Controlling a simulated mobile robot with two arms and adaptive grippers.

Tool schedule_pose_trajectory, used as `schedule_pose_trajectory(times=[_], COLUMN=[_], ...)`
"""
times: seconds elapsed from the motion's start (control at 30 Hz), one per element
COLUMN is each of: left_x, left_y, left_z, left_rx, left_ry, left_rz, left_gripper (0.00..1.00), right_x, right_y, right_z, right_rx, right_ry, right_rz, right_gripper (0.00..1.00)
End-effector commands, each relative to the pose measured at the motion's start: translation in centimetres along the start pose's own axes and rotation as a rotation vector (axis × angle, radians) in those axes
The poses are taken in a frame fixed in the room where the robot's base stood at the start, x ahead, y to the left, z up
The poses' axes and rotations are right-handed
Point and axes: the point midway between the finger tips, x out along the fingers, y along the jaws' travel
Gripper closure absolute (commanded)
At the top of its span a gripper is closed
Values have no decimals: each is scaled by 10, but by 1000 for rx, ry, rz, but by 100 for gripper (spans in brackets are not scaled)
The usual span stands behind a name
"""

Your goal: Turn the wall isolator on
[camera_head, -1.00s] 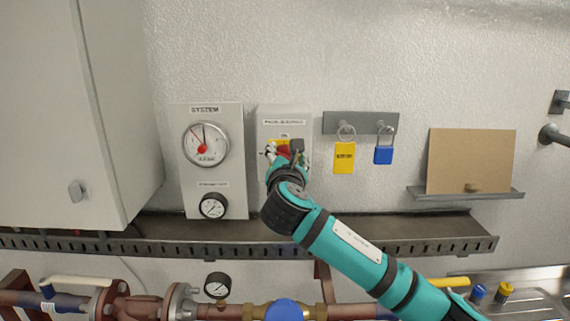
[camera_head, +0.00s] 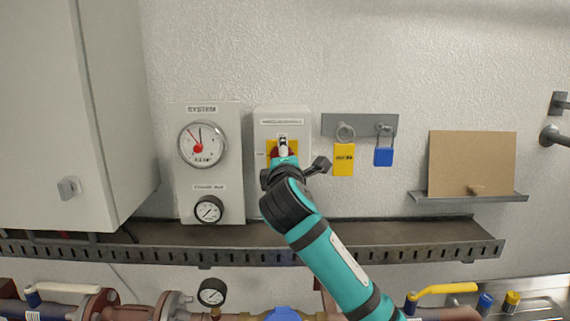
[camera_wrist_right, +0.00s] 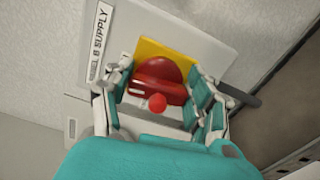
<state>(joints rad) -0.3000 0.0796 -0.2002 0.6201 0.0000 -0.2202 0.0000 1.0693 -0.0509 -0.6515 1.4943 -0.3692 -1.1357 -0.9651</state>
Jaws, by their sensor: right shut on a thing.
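The wall isolator (camera_head: 299,113) is a pale grey box with a label strip along its top, between the gauge panel and the padlock rail. Its yellow plate (camera_wrist_right: 208,51) carries a red rotary handle (camera_wrist_right: 163,72), which is mostly hidden behind my gripper in the head view. My right gripper (camera_wrist_right: 160,93) is at the box front, its fingers on either side of the red handle and shut on it. In the head view my right gripper (camera_head: 283,148) covers most of the plate, so I cannot read the handle's position. My left gripper is not in view.
A gauge panel (camera_head: 220,120) stands left of the isolator. A cable tray (camera_head: 400,240) runs below, above pipework. A grey cabinet (camera_head: 60,120) fills the left.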

Motion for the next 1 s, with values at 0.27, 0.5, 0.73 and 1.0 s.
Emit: schedule_pose_trajectory(times=[0.27, 0.5, 0.73, 1.0], left_x=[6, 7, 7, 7], left_y=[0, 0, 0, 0], left_z=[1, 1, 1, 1], left_rx=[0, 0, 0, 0], left_ry=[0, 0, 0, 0], left_rz=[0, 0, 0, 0], left_gripper=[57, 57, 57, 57], right_x=[0, 0, 0, 0], right_y=[-3, -3, -3, -3], right_z=[-1, 0, 0, 0], right_rx=[111, 144, 147, 146], right_ry=[0, 0, 0, 0], right_rz=[-2, -3, -4, -3], right_gripper=[76, 76, 76, 25])
